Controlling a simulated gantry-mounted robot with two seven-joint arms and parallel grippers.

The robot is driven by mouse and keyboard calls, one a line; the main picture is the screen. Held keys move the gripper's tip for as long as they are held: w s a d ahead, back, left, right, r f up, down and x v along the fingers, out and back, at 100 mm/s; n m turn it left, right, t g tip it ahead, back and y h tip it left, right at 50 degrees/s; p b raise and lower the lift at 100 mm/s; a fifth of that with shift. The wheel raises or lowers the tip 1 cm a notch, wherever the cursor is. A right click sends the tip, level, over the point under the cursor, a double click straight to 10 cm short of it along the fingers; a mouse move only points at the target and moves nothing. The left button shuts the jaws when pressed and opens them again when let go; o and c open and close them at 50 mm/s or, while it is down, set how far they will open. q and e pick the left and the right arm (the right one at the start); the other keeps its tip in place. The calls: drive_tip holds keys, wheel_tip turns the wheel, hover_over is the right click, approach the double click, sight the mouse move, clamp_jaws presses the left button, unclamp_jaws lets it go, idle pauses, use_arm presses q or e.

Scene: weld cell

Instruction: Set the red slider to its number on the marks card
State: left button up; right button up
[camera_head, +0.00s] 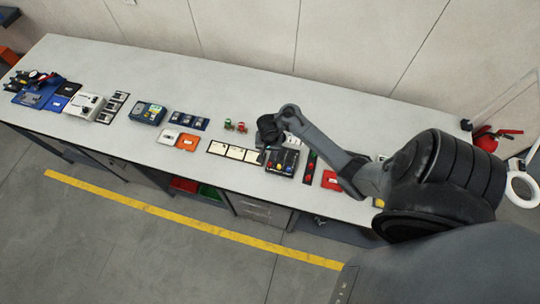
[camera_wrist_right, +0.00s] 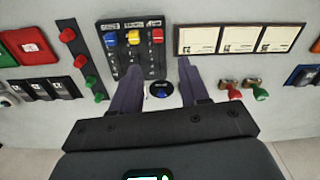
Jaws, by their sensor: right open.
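A black slider panel (camera_head: 283,163) lies on the bench under my right arm. In the right wrist view the panel (camera_wrist_right: 131,62) has blue, yellow and red knobs in a row, all near its top edge. The red slider (camera_wrist_right: 157,36) is the rightmost knob there. My right gripper (camera_wrist_right: 158,66) is open, its fingers above the panel's lower part and right side, apart from the red knob. It also shows in the head view (camera_head: 264,152). Three cream cards in a dark frame (camera_wrist_right: 240,38) lie beside the panel; their writing is unreadable, and I cannot tell which is the marks card.
A round dark-blue dial (camera_wrist_right: 160,90) shows between the fingers. Red and green knobs (camera_wrist_right: 243,90) stand nearby, and a strip of red and green buttons (camera_wrist_right: 83,59) lies on the panel's other side. The back of the bench (camera_head: 200,75) is clear.

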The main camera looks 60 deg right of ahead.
sight(270, 162)
drive_tip(key=shift+m+y, duration=0.3)
drive_tip(key=shift+m, duration=0.5)
drive_tip(key=f+b, duration=0.1)
drive_tip(key=f, duration=0.2)
drive_tip(key=f+b, duration=0.2)
drive_tip(key=f, duration=0.1)
drive_tip(key=f+b, duration=0.1)
drive_tip(key=f, duration=0.2)
drive_tip(key=shift+d+f+b, duration=0.25)
drive_tip(key=shift+d+b, duration=0.05)
drive_tip(key=shift+d, duration=0.05)
drive_tip(key=shift+f, duration=0.8)
drive_tip(key=shift+c, duration=0.2)
drive_tip(key=c, duration=0.7)
clamp_jaws()
